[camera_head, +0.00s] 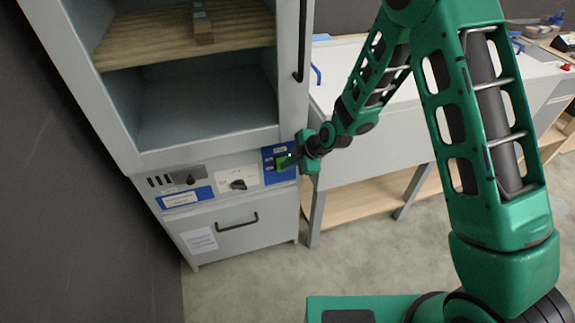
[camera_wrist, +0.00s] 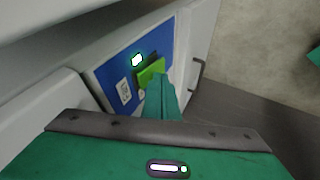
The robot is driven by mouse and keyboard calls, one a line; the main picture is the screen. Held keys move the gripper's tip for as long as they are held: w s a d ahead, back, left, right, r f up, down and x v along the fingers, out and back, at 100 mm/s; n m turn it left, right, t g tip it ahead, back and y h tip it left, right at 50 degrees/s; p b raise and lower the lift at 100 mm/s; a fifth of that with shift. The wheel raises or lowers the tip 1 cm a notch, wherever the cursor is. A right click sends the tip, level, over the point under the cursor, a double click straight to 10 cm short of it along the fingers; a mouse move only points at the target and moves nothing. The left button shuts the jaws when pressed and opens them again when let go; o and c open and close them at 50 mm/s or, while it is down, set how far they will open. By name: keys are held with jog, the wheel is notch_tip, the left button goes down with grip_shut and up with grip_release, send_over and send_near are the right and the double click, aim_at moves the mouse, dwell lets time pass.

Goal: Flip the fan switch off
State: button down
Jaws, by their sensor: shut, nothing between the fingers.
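A blue panel (camera_head: 268,155) sits at the right end of the control strip on the grey cabinet. It carries a green switch (camera_head: 281,164), also seen in the wrist view (camera_wrist: 151,71). A bright white indicator (camera_wrist: 137,60) shines beside the switch. A small white label (camera_wrist: 124,91) on the panel is too small to read. My gripper (camera_head: 292,158) is shut and empty, with its fingertips (camera_wrist: 158,80) at the green switch. They overlap its lower edge in the wrist view; I cannot tell whether they touch it. The switch's tilt is unclear.
A black knob (camera_head: 238,184) on a white plate and another blue panel (camera_head: 185,197) lie left along the strip. A drawer with a black handle (camera_head: 236,222) is below. An open compartment with a wooden shelf (camera_head: 180,38) is above. A white bench (camera_head: 370,130) stands right.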

jog(key=s+f+v, duration=0.1)
jog(key=s+v, duration=0.1)
jog(key=v, duration=1)
jog(key=shift+s+d, duration=0.1)
